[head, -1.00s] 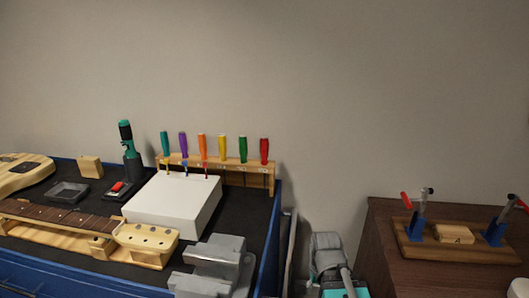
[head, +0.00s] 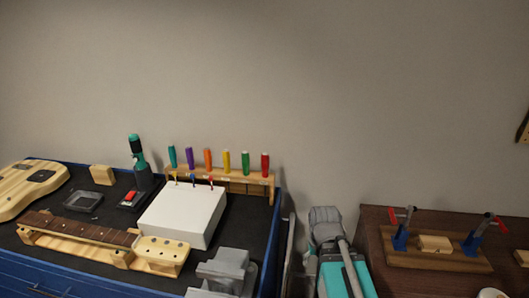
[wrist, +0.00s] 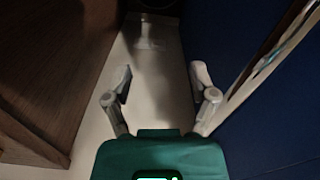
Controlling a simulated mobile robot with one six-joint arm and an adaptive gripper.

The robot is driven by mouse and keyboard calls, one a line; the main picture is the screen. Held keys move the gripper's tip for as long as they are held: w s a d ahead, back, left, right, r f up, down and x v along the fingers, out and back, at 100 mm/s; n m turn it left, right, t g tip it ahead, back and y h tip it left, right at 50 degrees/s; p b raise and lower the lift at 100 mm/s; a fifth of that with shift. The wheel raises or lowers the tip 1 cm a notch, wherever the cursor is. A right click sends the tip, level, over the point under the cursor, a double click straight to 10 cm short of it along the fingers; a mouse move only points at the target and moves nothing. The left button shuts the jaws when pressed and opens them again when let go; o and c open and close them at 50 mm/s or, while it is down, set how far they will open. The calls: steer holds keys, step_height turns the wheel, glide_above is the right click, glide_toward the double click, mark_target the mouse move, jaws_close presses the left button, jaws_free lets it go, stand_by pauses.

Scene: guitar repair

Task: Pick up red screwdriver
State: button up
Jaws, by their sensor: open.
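The red screwdriver (head: 265,163) stands upright at the right end of a wooden rack (head: 235,185) at the back of the workbench in the head view. Its red handle shows above the rack. Several other screwdrivers, teal, purple, orange, yellow and green, stand in a row to its left. My gripper (wrist: 162,82) is open and empty in the wrist view, pointing down at the floor in the gap between the dark blue bench side and a brown wooden cabinet. The red screwdriver is not in the wrist view.
A white box (head: 180,215) stands in front of the rack. A grey metal block (head: 225,268) is at the bench's front right. A guitar neck (head: 80,228) lies at left. A brown cabinet (head: 375,240) with a clamp board (head: 435,260) stands right, across a gap.

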step_height(320, 180, up, 24)
steer(key=w+p, duration=0.2)
steer(key=p, duration=2)
step_height(320, 180, up, 11)
steer(key=n+p, duration=1.2)
steer(key=n, duration=1)
glide_above(265, 154)
steer(key=shift+s, duration=0.2)
steer(key=shift+b, duration=0.35)
step_height(265, 154, down, 9)
steer(key=b, duration=0.8)
steer(key=shift+r, duration=0.2)
steer(key=shift+f+b, duration=0.1)
steer(key=shift+b, duration=0.2)
